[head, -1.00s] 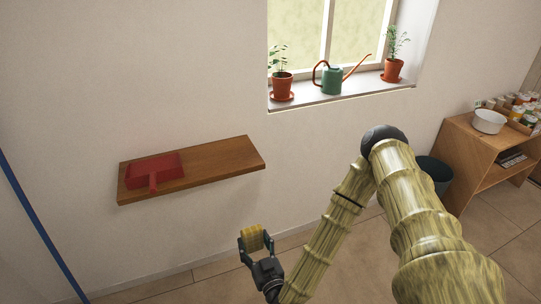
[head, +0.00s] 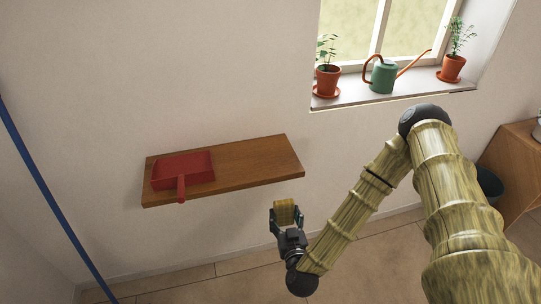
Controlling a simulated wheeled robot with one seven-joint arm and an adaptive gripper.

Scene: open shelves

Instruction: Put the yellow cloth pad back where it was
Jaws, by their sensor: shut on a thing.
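My gripper (head: 287,217) is shut on the yellow cloth pad (head: 285,210) and holds it up in front of the wall. The pad is below and in front of the right end of the wooden wall shelf (head: 255,165), apart from it. The gripper fingers hide the sides of the pad. The shelf carries a red dustpan (head: 184,170) on its left part, with the handle over the front edge. The right part of the shelf is bare.
A windowsill (head: 390,96) at the upper right holds a green watering can (head: 383,76) and two potted plants (head: 327,80) (head: 452,66). A wooden cabinet (head: 515,160) and a dark bin (head: 490,186) stand at the right. A blue pole (head: 50,190) slants at the left.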

